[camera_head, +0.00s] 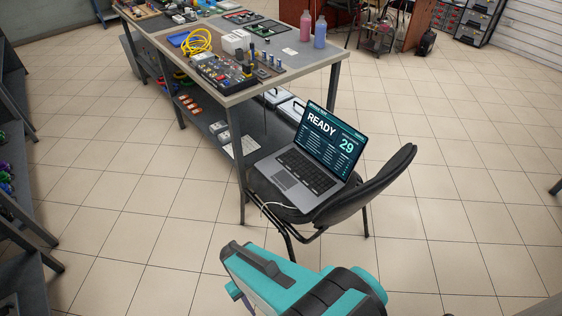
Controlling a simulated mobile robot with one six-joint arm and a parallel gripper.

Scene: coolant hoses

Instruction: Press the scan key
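An open laptop (305,171) rests on the seat of a black chair (392,174) in the middle of the view. Its screen (330,138) is lit and reads "READY" with a large "29". Its dark keyboard (306,171) faces up toward the lower left, with a touchpad (284,179) in front of it. The individual keys are too small for me to tell which is the scan key. My teal and black arm shows at the bottom, apart from the laptop. I cannot see the fingers of my gripper.
A workbench (285,78) stands behind and left of the chair, with a yellow coiled hose (197,42), a red bottle (305,26) and a blue bottle (320,32) on top. A white cable (277,206) hangs by the seat. Shelving stands at far left.

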